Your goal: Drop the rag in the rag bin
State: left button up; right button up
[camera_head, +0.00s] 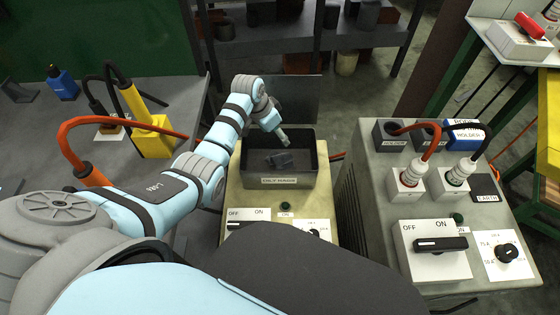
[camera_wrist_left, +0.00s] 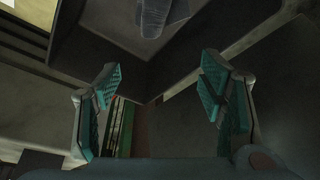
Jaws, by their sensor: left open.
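The rag bin (camera_head: 288,182), a dark open box labelled OILY RAGS, stands on a pale cabinet top in the head view. A dark grey crumpled piece that looks like the rag (camera_head: 279,159) lies inside it. In the left wrist view the grey rag (camera_wrist_left: 160,14) shows at the top, inside the bin's dark walls (camera_wrist_left: 95,50). My left gripper (camera_head: 283,139) is at the bin, close above the rag; its fingers are small and hard to make out there. In the wrist view the left gripper (camera_wrist_left: 162,78) is open, its teal pads wide apart with nothing between them. My right gripper is not visible.
A dark upright panel (camera_head: 292,97) stands behind the bin. A switch panel (camera_head: 262,224) sits in front of it. To the right is a cabinet (camera_head: 378,240) with sockets, cables and switches. A grey table (camera_head: 45,140) with a yellow stand (camera_head: 153,137) is at left.

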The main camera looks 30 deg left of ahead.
pick_arm(q)
jog(key=shift+o, duration=1)
notch_tip(320, 180, up, 6)
jog(key=s+g+p, duration=0.1)
jog(key=g+p, duration=0.1)
jog(key=p, duration=0.4)
jog(key=shift+a+y+p, duration=0.25)
jog(key=shift+y+p, duration=0.05)
jog(key=shift+y, duration=0.1)
notch_tip(320, 180, up, 12)
jog(key=s, duration=0.1)
jog(key=shift+s+a, duration=0.35)
jog(key=shift+a, duration=0.05)
jog(key=shift+f, duration=0.1)
